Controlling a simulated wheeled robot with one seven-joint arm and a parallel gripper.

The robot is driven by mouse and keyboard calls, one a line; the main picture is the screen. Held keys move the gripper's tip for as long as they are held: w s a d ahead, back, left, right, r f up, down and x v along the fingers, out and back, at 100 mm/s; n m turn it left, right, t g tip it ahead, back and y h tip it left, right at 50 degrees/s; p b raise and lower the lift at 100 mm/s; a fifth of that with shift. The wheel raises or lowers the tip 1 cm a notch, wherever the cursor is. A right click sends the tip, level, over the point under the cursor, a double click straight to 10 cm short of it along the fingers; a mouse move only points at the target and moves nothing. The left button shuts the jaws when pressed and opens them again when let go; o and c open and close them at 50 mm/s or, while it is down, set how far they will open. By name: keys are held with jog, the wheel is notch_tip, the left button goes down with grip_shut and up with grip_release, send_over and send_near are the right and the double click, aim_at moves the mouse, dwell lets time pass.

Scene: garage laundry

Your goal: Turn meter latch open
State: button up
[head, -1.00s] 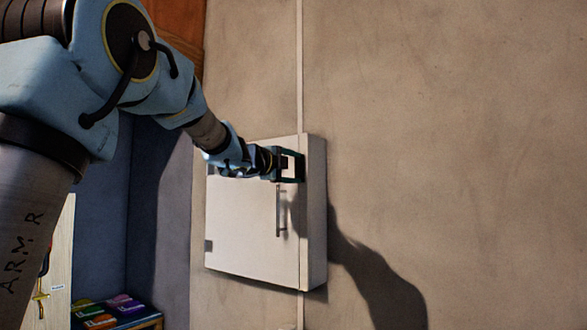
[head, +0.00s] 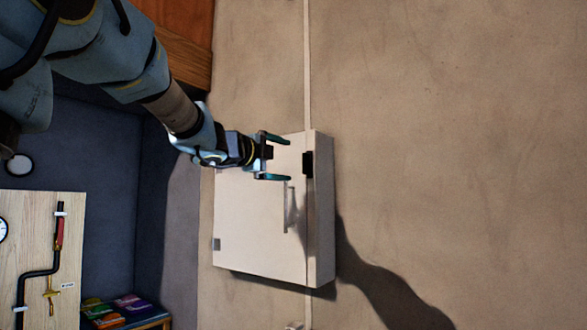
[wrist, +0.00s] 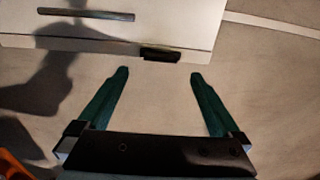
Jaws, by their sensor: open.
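The meter box (head: 250,225) is a white wall cabinet with a grey bar handle (head: 290,207) on its door. A small black latch (head: 308,163) sits on the box's right edge, above the handle's level. In the wrist view the latch (wrist: 160,54) lies just beyond the fingertips, centred between them. My gripper (head: 289,159) is open and empty, with its two teal fingers pointing at the latch. The fingers (wrist: 160,73) look clear of the latch in the wrist view, with a small gap. Whether the latch is turned, I cannot tell.
A beige wall surrounds the box, with a thin pipe (head: 307,60) running above it. A wooden board (head: 32,225) with black piping and gauges stands at left, above colourful packets (head: 120,308). The wall right of the box is bare.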

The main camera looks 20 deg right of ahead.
jog(key=shift+v, duration=1.15)
jog(key=w+a+f+n+t+y, duration=0.4)
jog(key=w+a+f+n+y, duration=0.35)
jog(key=a+f+n, duration=0.5)
jog(key=a+f+n+g+y, duration=0.1)
jog(key=a+f+n+y, duration=0.15)
jog(key=a+f, duration=0.4)
jog(key=a+f+n+g+y, duration=0.1)
jog(key=a+f+n+y, duration=0.15)
jog(key=f, duration=0.65)
jog(key=s+a+f+n+g+y, duration=0.1)
jog(key=s+a+f+n+g, duration=0.3)
jog(key=s+f, duration=0.6)
jog(key=s+a+f+n+g+y, duration=0.2)
jog(key=s+a+f+n+g, duration=0.3)
jog(key=s+f, duration=0.5)
jog(key=s+a+n, duration=0.1)
jog(key=a+n, duration=0.1)
jog(key=a, duration=0.1)
jog(key=shift+s+a+f, duration=0.2)
jog(key=shift+s+a, duration=0.15)
